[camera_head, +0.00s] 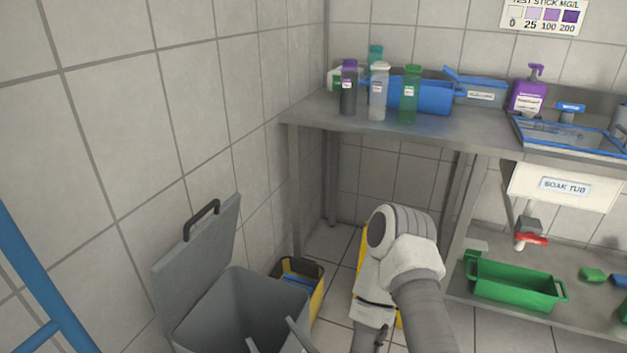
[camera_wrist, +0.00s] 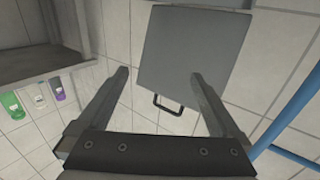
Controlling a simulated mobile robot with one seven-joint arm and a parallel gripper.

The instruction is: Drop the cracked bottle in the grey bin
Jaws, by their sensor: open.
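The grey bin (camera_head: 285,296) stands at the lower left with its lid (camera_head: 192,275) raised. The lid with its black handle also shows in the wrist view (camera_wrist: 193,55). My gripper (camera_wrist: 160,75) is open, with nothing between its fingers, and the lid shows beyond them. Fingertips show at the bin's opening in the head view (camera_head: 270,332). On the bench stand a dark bottle with a purple cap (camera_head: 348,92), a clear bottle (camera_head: 378,95) and a green bottle (camera_head: 409,97), all upright. I cannot see a crack on any. The bin's floor is hidden.
A yellow-and-black container (camera_head: 301,272) stands behind the bin. The steel bench (camera_head: 455,131) carries a blue bin (camera_head: 434,97), a purple pump bottle (camera_head: 528,95) and a blue-rimmed tray (camera_head: 570,139). A green tub (camera_head: 514,284) sits on the lower shelf. Blue rails (camera_head: 40,283) stand at left.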

